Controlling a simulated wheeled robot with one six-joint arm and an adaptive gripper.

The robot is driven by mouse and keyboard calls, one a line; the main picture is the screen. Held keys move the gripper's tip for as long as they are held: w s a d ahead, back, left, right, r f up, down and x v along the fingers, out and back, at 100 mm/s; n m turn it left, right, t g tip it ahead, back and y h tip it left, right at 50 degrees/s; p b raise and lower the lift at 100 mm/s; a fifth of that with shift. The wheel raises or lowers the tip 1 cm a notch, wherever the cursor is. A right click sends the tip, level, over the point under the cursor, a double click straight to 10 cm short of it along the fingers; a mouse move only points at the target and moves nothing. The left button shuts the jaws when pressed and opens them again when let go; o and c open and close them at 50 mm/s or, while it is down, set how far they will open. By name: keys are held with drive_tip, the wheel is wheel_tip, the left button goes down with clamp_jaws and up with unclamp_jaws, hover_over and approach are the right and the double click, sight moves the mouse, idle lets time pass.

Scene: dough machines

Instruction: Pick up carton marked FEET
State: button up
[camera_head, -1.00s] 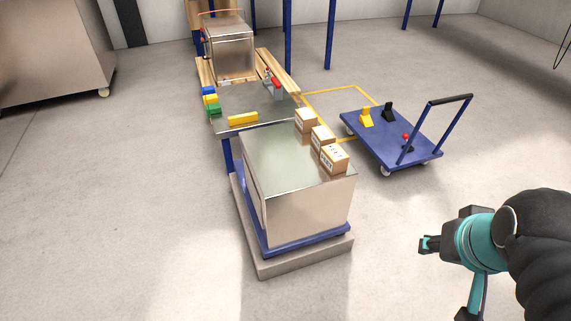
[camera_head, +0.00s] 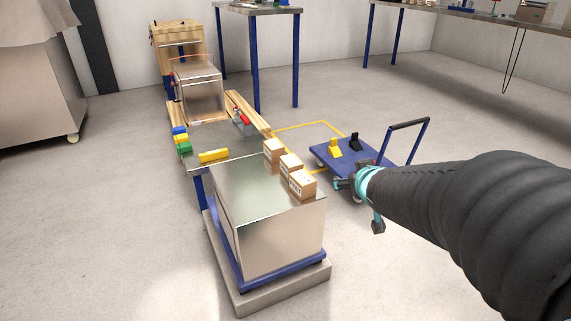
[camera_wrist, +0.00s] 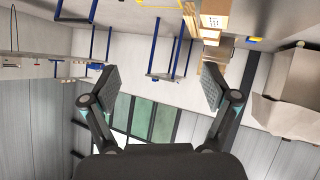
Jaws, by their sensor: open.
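Three small brown cartons stand in a row along the right edge of a steel-topped cabinet (camera_head: 245,185): a far one (camera_head: 273,150), a middle one (camera_head: 291,165) and a near one (camera_head: 302,185). Dark print shows on the cartons, but it is too small to tell surely which reads FEET. My gripper (camera_head: 341,184) is in the air to the right of the near carton, apart from it. In the wrist view my gripper (camera_wrist: 155,88) is open with nothing between its fingers.
A blue trolley (camera_head: 325,152) with a yellow and a black item stands behind my gripper. A bench with a yellow block (camera_head: 213,156) and coloured bins (camera_head: 182,142) adjoins the cabinet. Open floor lies to the left and in front.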

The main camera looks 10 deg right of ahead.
drive_tip(key=w+a+f+n+t+y, duration=0.1)
drive_tip(key=w+f+n+y, duration=0.15)
drive_tip(key=w+f, duration=0.2)
drive_tip(key=y+b, duration=0.2)
drive_tip(key=y, duration=0.2)
approach(306, 179)
drive_tip(key=shift+n+y, duration=0.25)
drive_tip(key=shift+n, duration=0.1)
drive_tip(key=w+f, duration=0.1)
drive_tip(key=w+a+f+b, duration=0.1)
drive_tip(key=w, duration=0.1)
drive_tip(key=w+a+f, duration=0.1)
drive_tip(key=shift+w+f, duration=0.2)
drive_tip(key=shift+f, duration=0.05)
drive_tip(key=shift+w+r+b+x, duration=0.1)
drive_tip(key=shift+r+b+x, duration=0.1)
drive_tip(key=shift+x, duration=0.75)
drive_tip(key=shift+w+r+b+x, duration=0.15)
drive_tip(key=shift+b+x, duration=0.1)
drive_tip(key=shift+x, duration=0.7)
drive_tip(key=shift+s+r+b+x, duration=0.1)
drive_tip(key=shift+r+b+x, duration=0.1)
drive_tip(key=shift+x, duration=0.75)
drive_tip(key=c, duration=1.4)
